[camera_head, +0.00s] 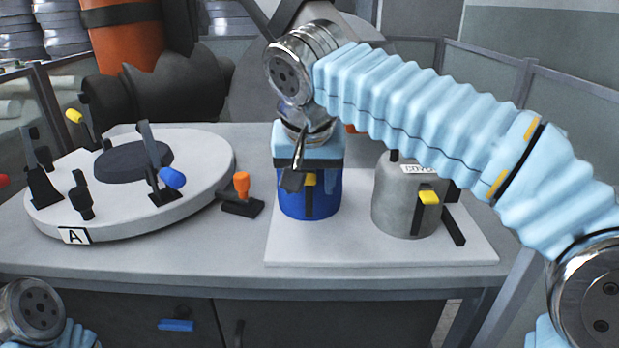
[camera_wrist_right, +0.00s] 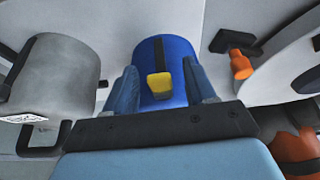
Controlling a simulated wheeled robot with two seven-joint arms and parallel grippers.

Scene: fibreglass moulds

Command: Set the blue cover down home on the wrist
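The blue cover (camera_head: 327,207) is a blue cylinder with a black strip and a yellow tab (camera_head: 309,180). It stands upright on a pale board (camera_head: 360,252) on the bench. My right gripper (camera_head: 311,182) reaches down over its near side. In the right wrist view the fingers of the gripper (camera_wrist_right: 160,75) stand apart, one on each side of the yellow tab (camera_wrist_right: 160,86), with gaps beside the tab. The blue cover (camera_wrist_right: 148,55) fills the space beyond them. I cannot tell for sure which part is the wrist. My left gripper is out of view.
A grey cylinder (camera_head: 400,205) with a yellow tab and label stands right of the blue cover. Left is a round white plate (camera_head: 200,165) marked A with several clamps. An orange-handled clamp (camera_head: 241,187) lies between. A dark arm (camera_head: 165,90) stands behind.

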